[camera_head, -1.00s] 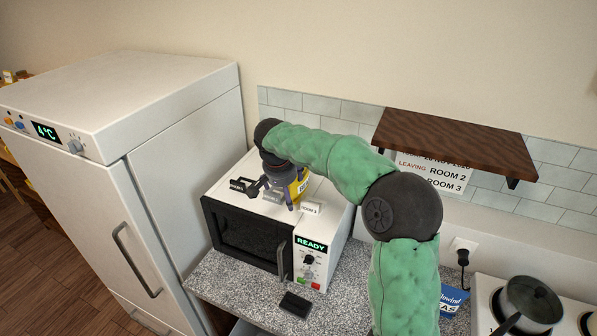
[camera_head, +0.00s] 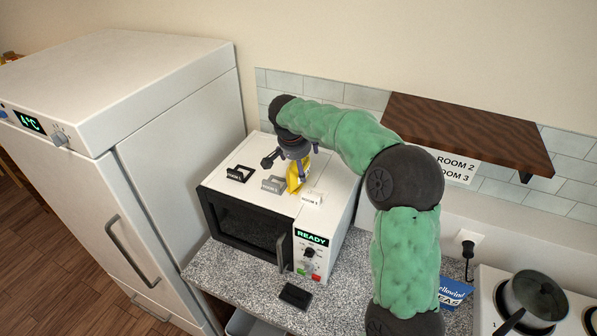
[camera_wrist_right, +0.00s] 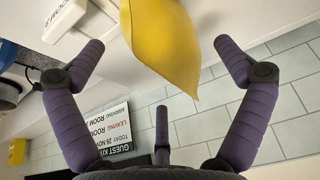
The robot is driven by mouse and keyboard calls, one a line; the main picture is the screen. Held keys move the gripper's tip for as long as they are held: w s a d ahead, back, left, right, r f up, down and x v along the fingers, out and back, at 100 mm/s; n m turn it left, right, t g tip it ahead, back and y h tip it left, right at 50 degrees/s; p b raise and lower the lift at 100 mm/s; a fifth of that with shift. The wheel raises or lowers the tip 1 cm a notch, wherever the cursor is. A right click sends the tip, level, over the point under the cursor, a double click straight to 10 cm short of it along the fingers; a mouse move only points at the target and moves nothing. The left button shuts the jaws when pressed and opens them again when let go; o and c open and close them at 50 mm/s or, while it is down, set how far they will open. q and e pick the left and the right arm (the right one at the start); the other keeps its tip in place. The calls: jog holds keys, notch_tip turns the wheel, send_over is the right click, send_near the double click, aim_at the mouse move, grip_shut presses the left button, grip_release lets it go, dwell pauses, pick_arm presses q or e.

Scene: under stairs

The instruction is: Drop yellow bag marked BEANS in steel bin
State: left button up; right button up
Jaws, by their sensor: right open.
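The yellow bag (camera_head: 295,182) stands on top of the white microwave (camera_head: 330,206), towards its back; its lettering cannot be read. My right gripper (camera_head: 291,158) is over the bag, open. In the right wrist view the bag (camera_wrist_right: 168,42) shows at the top between the spread purple fingers of the gripper (camera_wrist_right: 162,60), with clear gaps to both side fingers. My left gripper is not in view. A pale grey container (camera_head: 241,322) shows only in part below the counter; I cannot tell if it is the steel bin.
Black (camera_head: 239,174) and grey (camera_head: 273,185) holders and a white card holder (camera_head: 312,197) sit near the bag. A fridge (camera_head: 165,130) stands left, a wooden shelf (camera_head: 465,130) hangs right. A blue packet (camera_head: 454,291) and a pot (camera_head: 535,300) are at the right.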

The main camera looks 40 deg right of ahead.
jog(key=shift+x, duration=2)
jog(key=shift+a, duration=0.15)
jog(key=shift+r, duration=0.1)
jog(key=shift+f+b, duration=0.3)
